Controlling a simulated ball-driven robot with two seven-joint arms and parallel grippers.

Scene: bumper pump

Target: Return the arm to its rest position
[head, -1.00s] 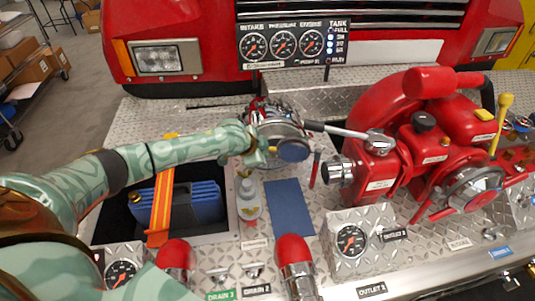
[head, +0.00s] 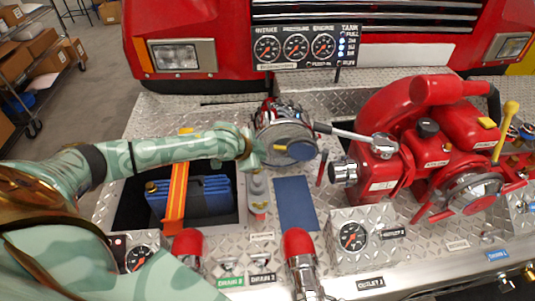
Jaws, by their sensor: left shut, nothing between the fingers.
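My left arm (head: 165,150), patterned in pale green, comes in from the left over the dark recess. My left gripper (head: 257,152) is shut and empty. My right gripper is not in view.
A blue case (head: 205,195) under an orange strap (head: 176,200) sits in the recess. A blue pad (head: 296,203) lies on the tread plate. The red pump (head: 420,140) stands at right. Red-capped fittings (head: 297,245) and a gauge box (head: 355,235) line the front. A gauge panel (head: 305,46) is at the back.

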